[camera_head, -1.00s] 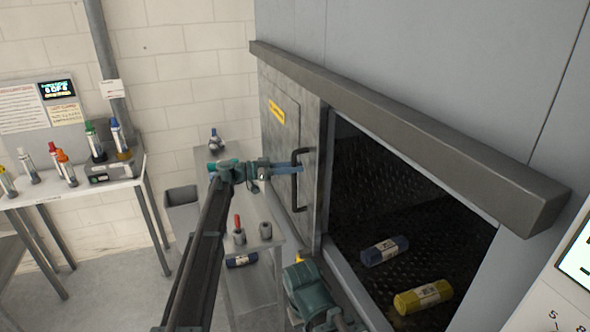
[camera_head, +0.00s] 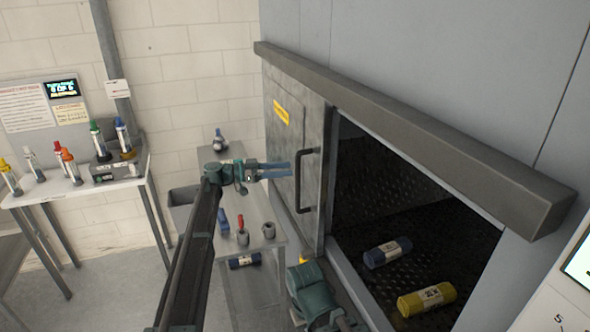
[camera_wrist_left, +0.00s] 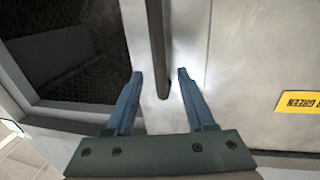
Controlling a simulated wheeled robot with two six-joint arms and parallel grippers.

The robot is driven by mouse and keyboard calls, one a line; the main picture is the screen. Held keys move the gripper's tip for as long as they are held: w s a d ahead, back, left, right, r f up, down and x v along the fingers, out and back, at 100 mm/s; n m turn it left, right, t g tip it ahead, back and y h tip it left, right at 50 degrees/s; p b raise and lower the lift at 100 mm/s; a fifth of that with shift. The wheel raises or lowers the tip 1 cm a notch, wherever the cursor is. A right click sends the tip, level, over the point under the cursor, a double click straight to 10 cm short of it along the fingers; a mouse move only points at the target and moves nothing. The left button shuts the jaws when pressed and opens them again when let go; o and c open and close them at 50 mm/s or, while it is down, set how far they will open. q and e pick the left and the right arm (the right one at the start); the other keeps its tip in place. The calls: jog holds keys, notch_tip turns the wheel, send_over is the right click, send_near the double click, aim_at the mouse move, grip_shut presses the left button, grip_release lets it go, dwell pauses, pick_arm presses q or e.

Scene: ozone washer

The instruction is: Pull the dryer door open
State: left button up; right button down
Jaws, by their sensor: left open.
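The dryer door (camera_head: 284,130) is a grey metal sliding panel with a yellow label, under a thick overhead rail. It stands slid to the left, and the dark chamber (camera_head: 385,190) shows to its right. The dark bar handle (camera_head: 300,180) is upright near the door's right edge. My left gripper (camera_head: 285,171) is open, a little left of the handle in the head view. In the left wrist view its fingers (camera_wrist_left: 158,85) are apart, with the lower end of the handle (camera_wrist_left: 159,45) ahead between them; they do not grip it. My right gripper is not clearly seen.
A blue cylinder (camera_head: 388,252) and a yellow cylinder (camera_head: 426,299) lie inside the chamber. A metal side table (camera_head: 262,205) with small bottles stands below the door. Another table (camera_head: 75,191) with several bottles stands at the left wall. The overhead rail (camera_head: 400,125) juts out above the opening.

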pick_arm(q)
jog(key=s+a, duration=0.1)
jog(key=a, duration=0.7)
jog(key=shift+a, duration=0.35)
